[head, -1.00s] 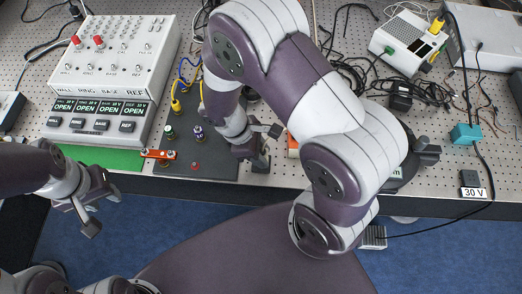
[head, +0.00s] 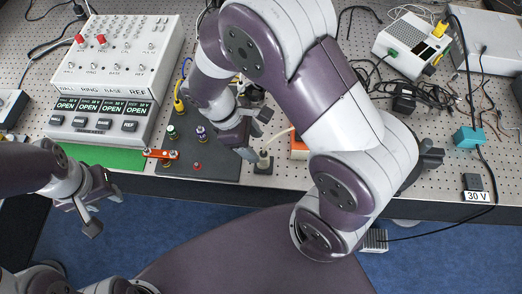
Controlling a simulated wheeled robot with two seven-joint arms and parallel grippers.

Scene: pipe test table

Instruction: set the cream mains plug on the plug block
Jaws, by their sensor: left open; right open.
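The cream mains plug (head: 263,158) stands on the small dark plug block (head: 263,168) at the table's front edge, right of the dark grey panel. It looks upright, and a pale cord runs from it up to the right. How fully it sits on the block is too small to tell. My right gripper (head: 257,134) is open and empty just behind and left of the plug, seemingly apart from it. My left gripper (head: 98,206) is open and empty in front of the table at the left.
A white test unit (head: 115,55) with several OPEN displays stands at the back left. The dark grey panel (head: 210,168) holds binding posts and an orange-red link (head: 160,154). An orange object (head: 298,148) lies right of the plug. Loose black cables clutter the table's right.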

